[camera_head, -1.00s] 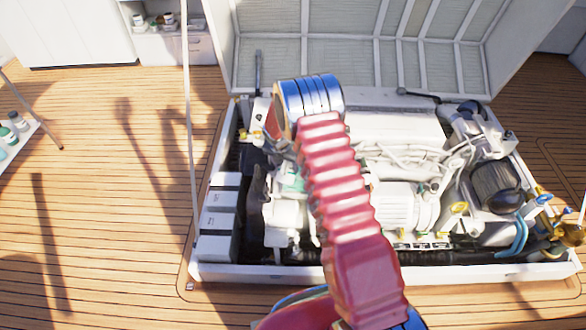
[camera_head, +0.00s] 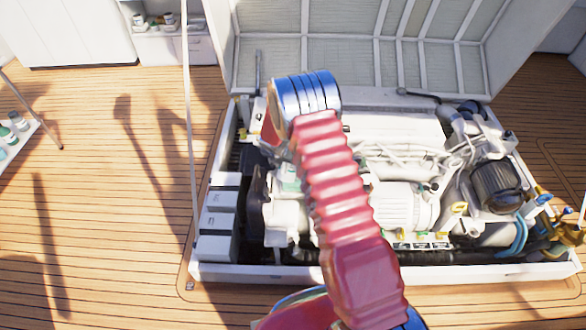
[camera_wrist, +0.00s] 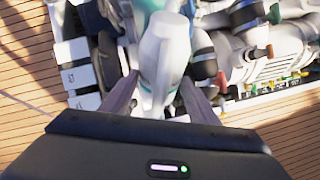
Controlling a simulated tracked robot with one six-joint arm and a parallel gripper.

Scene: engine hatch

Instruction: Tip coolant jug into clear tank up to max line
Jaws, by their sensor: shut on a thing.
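In the wrist view the two grey fingers of my gripper (camera_wrist: 158,103) are closed on the white coolant jug (camera_wrist: 163,55), one finger on each side. The jug's body narrows toward the gripper, and its far end is over the engine bay. A teal patch (camera_wrist: 172,5) shows at the top edge beyond the jug; I cannot tell whether it belongs to the jug or the clear tank. In the head view my red arm covers the gripper. The tank and its max line cannot be made out clearly, and no pouring liquid is visible.
The open engine hatch (camera_head: 360,272) has a white rim and a raised lid (camera_head: 350,45) behind it. White battery-like boxes (camera_head: 218,215) stand at its left, and pipes and a dark round filter (camera_head: 495,187) at its right. Wooden deck (camera_head: 100,230) lies clear to the left.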

